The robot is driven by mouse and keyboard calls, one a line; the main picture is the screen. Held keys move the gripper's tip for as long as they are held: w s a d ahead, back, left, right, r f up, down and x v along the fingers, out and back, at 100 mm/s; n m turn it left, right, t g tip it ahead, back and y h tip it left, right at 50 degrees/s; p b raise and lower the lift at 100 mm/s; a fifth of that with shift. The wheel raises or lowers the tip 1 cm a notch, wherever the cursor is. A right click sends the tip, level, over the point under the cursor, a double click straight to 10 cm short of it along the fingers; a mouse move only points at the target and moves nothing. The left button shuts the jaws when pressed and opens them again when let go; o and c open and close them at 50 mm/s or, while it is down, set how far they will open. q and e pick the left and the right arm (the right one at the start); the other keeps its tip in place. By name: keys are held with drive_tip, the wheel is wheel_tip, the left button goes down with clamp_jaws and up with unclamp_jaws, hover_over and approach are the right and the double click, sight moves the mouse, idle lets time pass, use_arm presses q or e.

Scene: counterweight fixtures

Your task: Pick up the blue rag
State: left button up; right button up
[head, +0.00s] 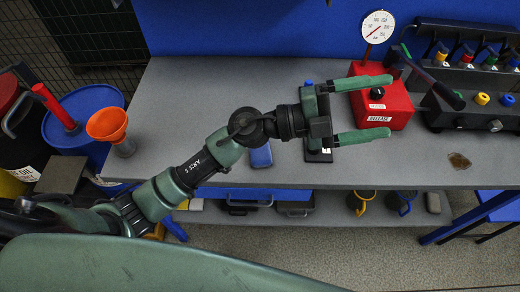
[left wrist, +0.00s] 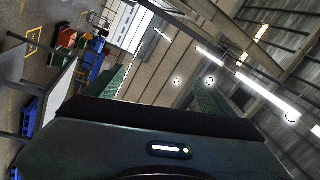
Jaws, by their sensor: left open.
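A small flat blue piece (head: 261,156) with rounded corners lies on the grey bench top near its front edge, partly behind my left arm. It may be the blue rag; its material is too small to tell. My left gripper (head: 388,108) is open, its two green fingers pointing right, over the bench in front of the red box. It is well to the right of the blue piece. In the left wrist view my open fingers (left wrist: 158,88) point toward the ceiling and far wall, and no rag shows there. My right gripper is not in view.
A red box (head: 390,103) labelled RELEASE with a round gauge (head: 378,27) stands behind my fingers. A dark device with coloured knobs (head: 470,108) is at right. An orange funnel (head: 107,124) and blue drum (head: 75,117) are at left. A brown stain-like patch (head: 459,161) marks the bench.

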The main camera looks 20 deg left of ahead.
use_arm(q)
wheel_tip(320, 180, down, 5)
drive_tip(key=s+d+m+g+y, duration=0.1)
drive_tip(key=d+m+g+y, duration=0.1)
drive_tip(key=m+g, duration=0.2)
drive_tip(key=n+g+y, duration=0.1)
drive_tip(key=g+y, duration=0.1)
drive_tip(key=y, duration=1.6)
hover_over(260, 148)
drive_tip(key=f, duration=1.5)
drive_tip(key=shift+d+f, duration=0.3)
drive_tip(key=shift+d, duration=0.1)
drive_tip(key=f+p, duration=0.1)
drive_tip(key=f, duration=0.1)
drive_tip(key=f+p, duration=0.1)
drive_tip(key=f, duration=0.1)
drive_tip(key=a+f+p, duration=0.1)
drive_tip(key=f, duration=0.1)
drive_tip(key=shift+f, duration=0.8)
drive_tip(key=c, duration=1.5)
drive_tip(key=shift+o, duration=0.2)
drive_tip(key=shift+r, duration=0.1)
